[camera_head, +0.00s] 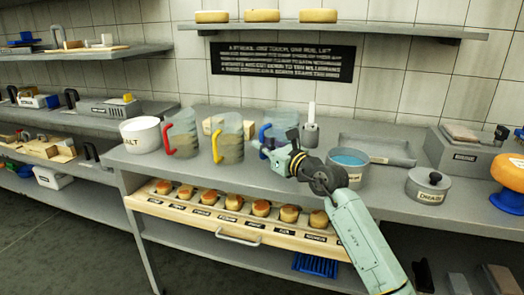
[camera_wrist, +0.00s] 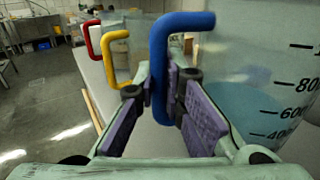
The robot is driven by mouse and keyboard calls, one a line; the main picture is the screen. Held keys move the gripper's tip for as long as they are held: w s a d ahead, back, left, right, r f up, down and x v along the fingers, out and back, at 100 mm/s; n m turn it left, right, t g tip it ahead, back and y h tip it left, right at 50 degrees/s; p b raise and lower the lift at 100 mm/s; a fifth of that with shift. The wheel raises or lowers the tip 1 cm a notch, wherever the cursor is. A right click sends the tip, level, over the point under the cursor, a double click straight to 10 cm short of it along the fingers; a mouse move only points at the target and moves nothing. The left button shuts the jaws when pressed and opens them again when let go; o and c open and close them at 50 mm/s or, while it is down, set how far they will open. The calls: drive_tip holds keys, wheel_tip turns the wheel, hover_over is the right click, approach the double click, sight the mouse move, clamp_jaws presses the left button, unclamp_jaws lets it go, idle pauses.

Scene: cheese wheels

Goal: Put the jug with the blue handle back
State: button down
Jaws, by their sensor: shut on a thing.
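The jug with the blue handle (camera_head: 284,122) stands at the middle of the grey bench, partly hidden behind my arm in the head view. It is clear, with black measuring marks, and its wall (camera_wrist: 270,75) fills the right of the wrist view. My gripper (camera_wrist: 165,105) has its purple pads on either side of the upright part of the blue handle (camera_wrist: 160,60) and is shut on it. In the head view, my gripper (camera_head: 268,149) is at the handle, left of the jug. I cannot tell whether the jug's base touches the bench.
A yellow-handled jug (camera_head: 230,140) and a red-handled jug (camera_head: 182,135) stand to the left, beside a white salt tub (camera_head: 141,134). A pot of blue liquid (camera_head: 347,168) stands close on the right. An open drawer (camera_head: 150,205) of small cheeses juts out below the bench.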

sight(264, 156)
drive_tip(key=shift+w+a, duration=0.1)
drive_tip(key=shift+w, duration=0.1)
drive_tip(key=shift+f+p, duration=0.6)
drive_tip(key=shift+f, duration=1.2)
drive_tip(key=c, duration=1.7)
unclamp_jaws()
drive_tip(key=b+v, duration=0.4)
drive_tip(key=v, duration=0.8)
